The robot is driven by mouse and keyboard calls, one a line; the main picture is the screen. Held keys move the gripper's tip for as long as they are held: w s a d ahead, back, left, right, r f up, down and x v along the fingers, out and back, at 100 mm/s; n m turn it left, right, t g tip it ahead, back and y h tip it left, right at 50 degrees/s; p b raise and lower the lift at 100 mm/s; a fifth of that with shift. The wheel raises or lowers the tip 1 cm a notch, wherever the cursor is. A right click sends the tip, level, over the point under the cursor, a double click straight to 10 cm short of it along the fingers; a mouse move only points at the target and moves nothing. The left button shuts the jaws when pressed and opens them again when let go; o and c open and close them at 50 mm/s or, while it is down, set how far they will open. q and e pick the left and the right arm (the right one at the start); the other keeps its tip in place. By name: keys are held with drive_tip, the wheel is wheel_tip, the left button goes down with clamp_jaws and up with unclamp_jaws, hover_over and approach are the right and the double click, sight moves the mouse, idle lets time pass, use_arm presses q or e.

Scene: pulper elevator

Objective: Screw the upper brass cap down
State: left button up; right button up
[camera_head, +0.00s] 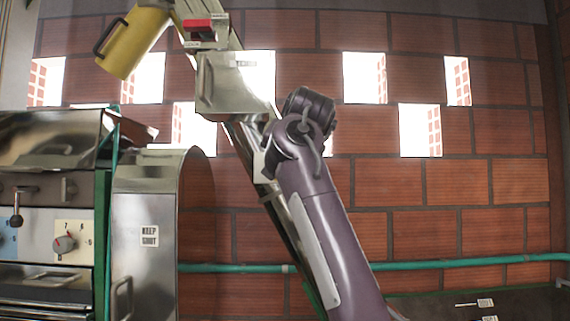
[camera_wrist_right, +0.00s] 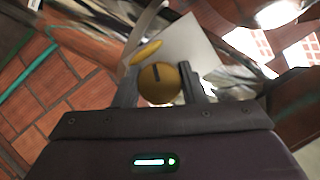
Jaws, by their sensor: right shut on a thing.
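In the right wrist view, a round brass cap (camera_wrist_right: 158,90) with a dark slot or mark near its top sits between the two dark fingers of my right gripper (camera_wrist_right: 158,84). The gripper is shut on it. In the head view my right arm reaches up to the slanted metal elevator (camera_head: 232,85); the gripper and the cap are hidden there behind my arm. I cannot tell how far the cap is screwed in. My left gripper is not in view.
A yellow cylinder (camera_head: 133,40) and a red block (camera_head: 205,27) are at the elevator's top. A steel housing labelled "keep shut" (camera_head: 148,236) and a control panel (camera_head: 48,240) stand left. A green pipe (camera_head: 430,265) runs along the brick wall. A yellow oval piece (camera_wrist_right: 147,52) lies beyond the cap.

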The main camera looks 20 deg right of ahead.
drive_tip(key=shift+f+m+y, duration=0.25)
drive_tip(key=shift+m+y, duration=0.05)
drive_tip(key=shift+m, duration=0.2)
drive_tip(key=o, duration=1)
drive_tip(key=shift+r, duration=0.15)
drive_tip(key=shift+s, duration=0.1)
drive_tip(key=b+v, duration=0.3)
drive_tip(key=v, duration=0.4)
drive_tip(key=shift+s, duration=0.25)
